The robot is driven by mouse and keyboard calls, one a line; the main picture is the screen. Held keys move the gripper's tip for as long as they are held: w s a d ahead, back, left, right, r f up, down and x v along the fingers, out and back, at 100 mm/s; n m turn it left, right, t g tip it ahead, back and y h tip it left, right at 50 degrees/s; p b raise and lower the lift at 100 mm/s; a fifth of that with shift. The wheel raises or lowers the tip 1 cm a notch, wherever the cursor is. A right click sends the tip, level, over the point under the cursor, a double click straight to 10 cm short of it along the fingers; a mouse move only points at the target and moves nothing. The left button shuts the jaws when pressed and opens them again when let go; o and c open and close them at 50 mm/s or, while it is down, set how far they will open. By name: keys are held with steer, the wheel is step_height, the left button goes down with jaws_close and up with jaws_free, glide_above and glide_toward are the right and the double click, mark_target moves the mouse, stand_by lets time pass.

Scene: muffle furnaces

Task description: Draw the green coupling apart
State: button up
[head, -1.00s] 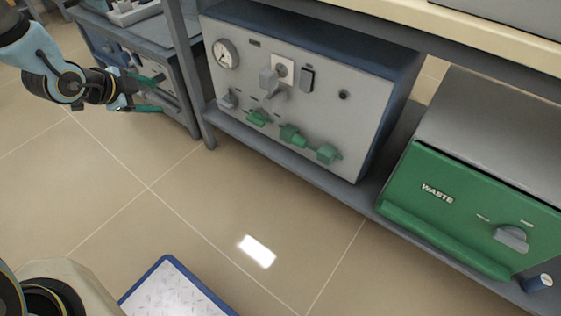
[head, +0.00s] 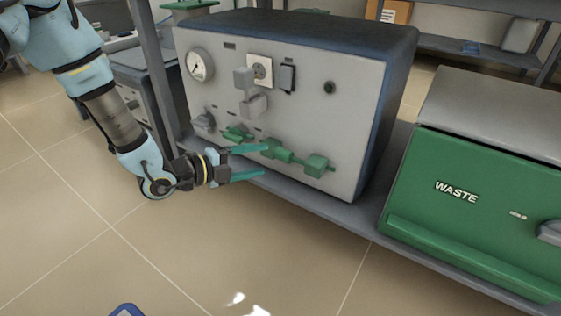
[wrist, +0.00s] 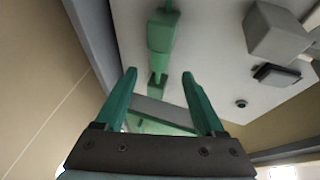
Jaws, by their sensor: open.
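The green coupling (head: 283,155) is on the lower front of a pale grey panel, with a blocky left part and a square right end block (head: 316,165) joined by a thin stem. In the wrist view the green coupling (wrist: 160,36) runs down from the top, its lower end showing between the fingertips. My gripper (head: 265,161) is open with green fingers, in front of the panel by the coupling's left part. In the wrist view my gripper (wrist: 159,74) has a clear gap on both sides of the green part. Neither finger visibly grips it; exact depth is unclear.
The panel also carries a gauge (head: 199,65), grey knobs (head: 253,104) and another green fitting (head: 237,133) left of the coupling. A green WASTE box (head: 460,205) stands at the right on the same shelf (head: 350,213). Open floor lies in front.

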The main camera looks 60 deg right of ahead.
mark_target(279, 156)
steer(key=b+x, duration=0.2)
steer(key=x, duration=0.5)
steer(key=shift+d+f, duration=0.1)
steer(key=shift+d, duration=0.2)
jaws_close()
steer(key=shift+s, duration=0.1)
stand_by(1.0)
